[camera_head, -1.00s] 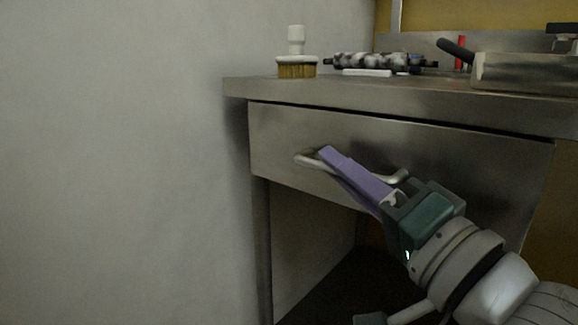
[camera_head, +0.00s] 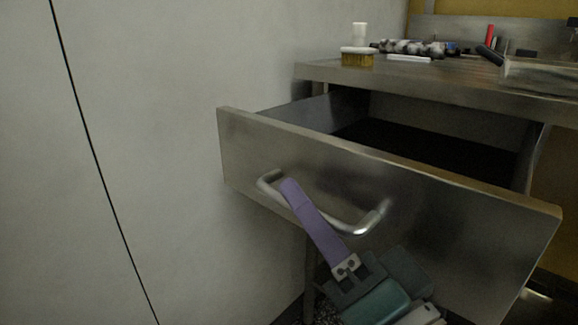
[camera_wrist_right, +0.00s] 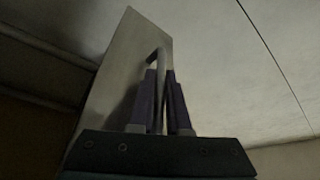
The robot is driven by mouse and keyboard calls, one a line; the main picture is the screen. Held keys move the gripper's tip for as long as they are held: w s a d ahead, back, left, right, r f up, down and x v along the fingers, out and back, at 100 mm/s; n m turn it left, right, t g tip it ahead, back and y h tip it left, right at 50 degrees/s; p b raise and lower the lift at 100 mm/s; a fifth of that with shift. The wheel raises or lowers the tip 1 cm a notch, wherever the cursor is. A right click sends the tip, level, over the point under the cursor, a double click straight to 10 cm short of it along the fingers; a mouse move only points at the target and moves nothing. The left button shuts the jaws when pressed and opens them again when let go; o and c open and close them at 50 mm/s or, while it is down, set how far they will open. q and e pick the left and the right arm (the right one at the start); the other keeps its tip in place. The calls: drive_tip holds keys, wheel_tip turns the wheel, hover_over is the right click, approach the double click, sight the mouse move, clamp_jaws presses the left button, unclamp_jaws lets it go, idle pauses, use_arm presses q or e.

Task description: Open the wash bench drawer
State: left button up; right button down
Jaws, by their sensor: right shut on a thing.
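The wash bench drawer (camera_head: 400,205) is a steel box that stands well out from under the bench top, with its dark inside showing from above. Its curved bar handle (camera_head: 345,224) is on the front face. My right gripper (camera_head: 290,190) is shut on the handle near its left end, with purple fingers. In the right wrist view the two fingers of my right gripper (camera_wrist_right: 161,85) lie on either side of the handle bar (camera_wrist_right: 156,58), against the drawer front (camera_wrist_right: 125,65). My left gripper is not in view.
A pale wall (camera_head: 140,120) stands close at the left of the drawer.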

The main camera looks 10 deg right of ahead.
drive_tip(key=shift+s+a+p, duration=0.2)
drive_tip(key=shift+s+a, duration=0.65)
drive_tip(key=shift+a, duration=0.2)
drive_tip(key=shift+s+a+p, duration=0.2)
drive_tip(key=shift+s+a, duration=0.6)
drive_tip(key=shift+a, duration=0.25)
drive_tip(key=c, duration=0.9)
unclamp_jaws()
drive_tip(key=shift+s, duration=0.1)
drive_tip(key=p+v, duration=0.1)
drive_tip(key=v, duration=0.8)
drive_tip(key=shift+s+d+f, duration=0.1)
drive_tip(key=shift+s+d, duration=0.05)
drive_tip(key=shift+s, duration=0.15)
